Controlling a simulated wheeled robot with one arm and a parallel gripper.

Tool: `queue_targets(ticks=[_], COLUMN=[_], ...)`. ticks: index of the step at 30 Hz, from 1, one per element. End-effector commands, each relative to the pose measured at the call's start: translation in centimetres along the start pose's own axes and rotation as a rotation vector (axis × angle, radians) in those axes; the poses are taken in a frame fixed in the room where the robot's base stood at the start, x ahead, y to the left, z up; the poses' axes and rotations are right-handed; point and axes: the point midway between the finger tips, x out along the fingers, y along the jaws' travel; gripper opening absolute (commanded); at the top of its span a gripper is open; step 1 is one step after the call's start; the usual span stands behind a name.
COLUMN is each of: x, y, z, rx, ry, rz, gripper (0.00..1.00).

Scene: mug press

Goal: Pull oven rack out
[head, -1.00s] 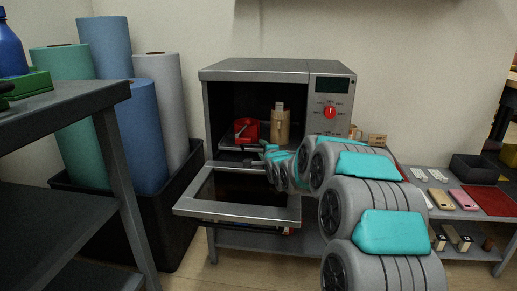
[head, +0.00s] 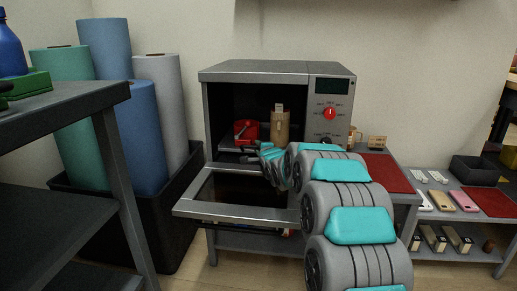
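The grey oven (head: 277,75) stands against the wall with its door (head: 237,212) folded down open. The rack (head: 228,148) is inside the dark cavity, its front edge near the opening. A red mug-like item (head: 246,131) and a tan item (head: 280,124) stand on it. My gripper (head: 249,158) is small and dark at the rack's front edge, above the open door. My arm hides much of it and the right part of the rack. I cannot tell whether the fingers are around the rack edge or only beside it.
The open door sticks out below the rack. A dark shelf (head: 70,105) stands at the left, with a bin (head: 170,235) of tall rolls behind it. A red mat (head: 385,173) lies on the surface right of the oven. A low shelf at the right holds several small items.

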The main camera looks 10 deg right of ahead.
Motion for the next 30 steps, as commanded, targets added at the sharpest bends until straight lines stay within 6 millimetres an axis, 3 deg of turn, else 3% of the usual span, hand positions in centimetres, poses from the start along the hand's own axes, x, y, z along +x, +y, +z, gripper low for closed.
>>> queue_targets(ticks=[7, 30], x=[-0.01, 0.00], y=[0.02, 0.09], z=[0.00, 0.00], rx=[0.000, 0.000], ry=[0.000, 0.000], rz=[0.000, 0.002], gripper=[0.00, 0.00])
